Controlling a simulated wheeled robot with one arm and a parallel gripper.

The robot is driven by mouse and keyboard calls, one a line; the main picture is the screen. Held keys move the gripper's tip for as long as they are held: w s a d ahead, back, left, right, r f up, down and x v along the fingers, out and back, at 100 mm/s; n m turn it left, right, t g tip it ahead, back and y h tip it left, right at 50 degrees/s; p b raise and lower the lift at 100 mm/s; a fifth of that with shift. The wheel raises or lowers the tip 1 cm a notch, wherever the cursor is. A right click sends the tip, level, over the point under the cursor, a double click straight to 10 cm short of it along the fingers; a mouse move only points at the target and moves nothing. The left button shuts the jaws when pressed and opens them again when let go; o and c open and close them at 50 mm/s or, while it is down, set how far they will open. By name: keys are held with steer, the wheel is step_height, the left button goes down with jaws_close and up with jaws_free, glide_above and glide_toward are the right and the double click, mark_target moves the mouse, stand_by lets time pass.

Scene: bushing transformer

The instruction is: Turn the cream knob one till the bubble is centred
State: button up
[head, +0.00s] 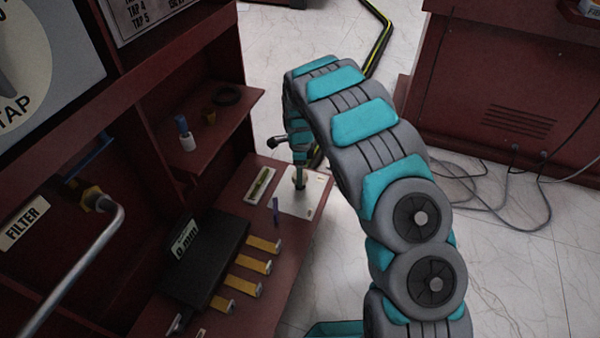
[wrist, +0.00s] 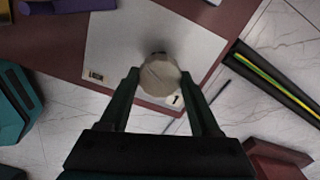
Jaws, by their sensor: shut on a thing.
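In the head view my gripper (head: 299,178) reaches down onto the white plate (head: 302,205) at the shelf's far end, and hides most of the knob. A level vial (head: 261,184), a pale strip with a greenish tube, lies just left of the plate. Its bubble is too small to make out. A small vial-like piece (wrist: 96,75) also shows on the plate's corner in the wrist view.
A dark box (head: 205,260) with several yellow tabs stands on the shelf nearer me. A purple piece (head: 275,210) stands beside the plate. A grey bent pipe (head: 80,265) is at the left. A cabinet (head: 510,90) and loose cables (head: 475,195) are at the right.

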steer(key=shift+m, duration=1.1)
steer(key=o, duration=1.4)
steer(key=shift+r, duration=0.1)
steer(key=shift+r, duration=3.8)
